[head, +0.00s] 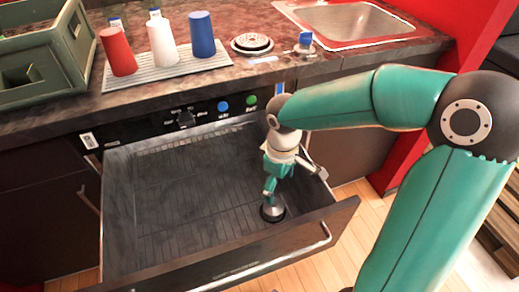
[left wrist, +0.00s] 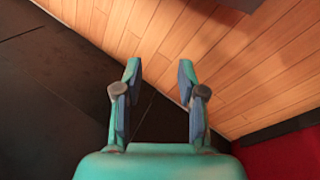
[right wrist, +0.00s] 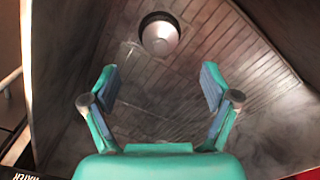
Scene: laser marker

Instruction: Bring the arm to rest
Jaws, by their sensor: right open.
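My right arm reaches in from the right in the head view. Its gripper (head: 268,192) is low inside the open drawer (head: 170,200). In the right wrist view the right gripper (right wrist: 160,82) is open with nothing between its fingers. A small round metal piece (right wrist: 160,36) stands on the drawer floor beyond the fingertips, apart from them. The same piece (head: 273,212) shows just below the gripper in the head view. My left gripper (left wrist: 159,74) is open and empty in the left wrist view, over the floor; the head view does not show it.
The drawer's front panel (head: 240,262) and side walls surround the right gripper. A control panel (head: 190,116) is above the drawer. On the counter are a green crate (head: 40,62), red (head: 118,52), white (head: 162,42) and blue (head: 202,35) cups, and a sink (head: 345,22).

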